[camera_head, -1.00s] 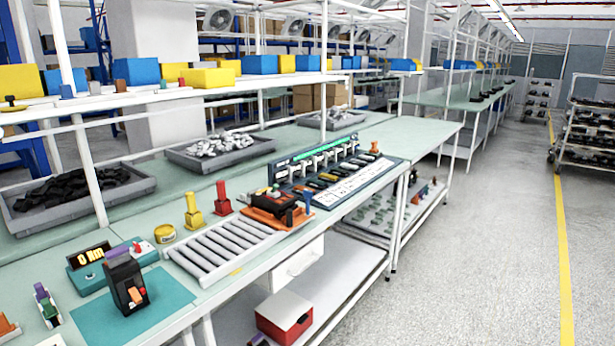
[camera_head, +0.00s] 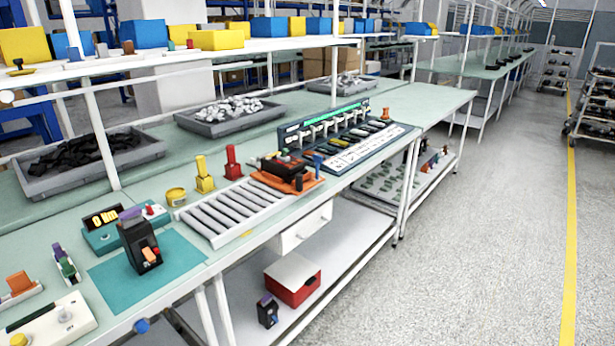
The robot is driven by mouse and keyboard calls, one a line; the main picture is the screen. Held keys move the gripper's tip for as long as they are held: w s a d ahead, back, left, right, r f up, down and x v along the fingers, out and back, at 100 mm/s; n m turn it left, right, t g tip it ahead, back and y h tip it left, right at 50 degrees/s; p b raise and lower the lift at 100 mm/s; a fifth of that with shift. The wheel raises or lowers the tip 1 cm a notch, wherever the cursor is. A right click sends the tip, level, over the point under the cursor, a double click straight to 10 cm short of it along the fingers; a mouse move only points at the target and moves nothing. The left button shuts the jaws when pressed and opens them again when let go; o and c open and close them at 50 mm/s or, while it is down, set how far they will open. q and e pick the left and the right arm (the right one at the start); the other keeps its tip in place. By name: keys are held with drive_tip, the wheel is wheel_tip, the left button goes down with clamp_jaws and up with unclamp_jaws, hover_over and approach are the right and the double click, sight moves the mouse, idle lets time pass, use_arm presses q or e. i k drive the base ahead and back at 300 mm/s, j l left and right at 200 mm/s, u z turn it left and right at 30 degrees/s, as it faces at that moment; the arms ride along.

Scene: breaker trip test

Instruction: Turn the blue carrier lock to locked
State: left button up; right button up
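A small upright blue lever (camera_head: 318,161) stands at the right end of an orange carrier (camera_head: 288,181) on the bench; it looks like the blue carrier lock, but its marking is too small to read. A black breaker-like block (camera_head: 284,167) sits on the carrier, beside the roller track (camera_head: 232,211). A round blue knob (camera_head: 141,326) also shows at the bench's front edge, lower left. Neither of my grippers is in view.
A test rack (camera_head: 345,133) stands behind the carrier. Red and yellow stamp-like pieces stand behind the rollers. The floor (camera_head: 480,260) at right is clear.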

sight(318, 159)
drive_tip(key=i+l+u, duration=0.35)
drive_tip(key=i+l, duration=0.65)
drive_tip(key=l, duration=0.1)
